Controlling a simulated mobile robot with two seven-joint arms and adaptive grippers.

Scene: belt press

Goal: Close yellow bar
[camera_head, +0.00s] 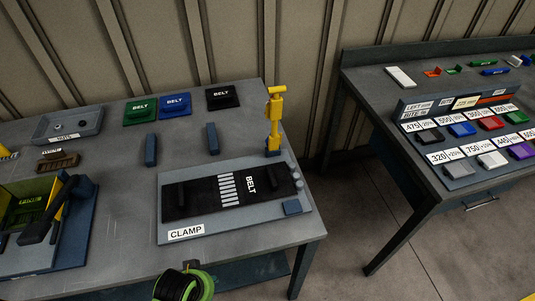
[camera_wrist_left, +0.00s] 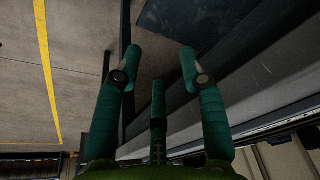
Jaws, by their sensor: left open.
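The yellow bar (camera_head: 275,118) stands upright on a blue base at the back right corner of the clamp plate (camera_head: 235,228). A black belt (camera_head: 198,199) lies across the plate in front of it. My left gripper (camera_wrist_left: 160,50) shows in the left wrist view with its green fingers spread apart and nothing between them. It is beside a grey table-like edge, with floor beyond. In the head view only a green and black part of my left arm shows at the bottom, apart from the bar. My right gripper is not in view.
Green, blue and black belt holders (camera_head: 175,105) line the table's back. Two blue blocks (camera_head: 151,151) stand behind the plate. A box with a dark lever (camera_head: 45,210) is at the left. A second table (camera_head: 395,250) with labelled bins stands right, across a floor gap.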

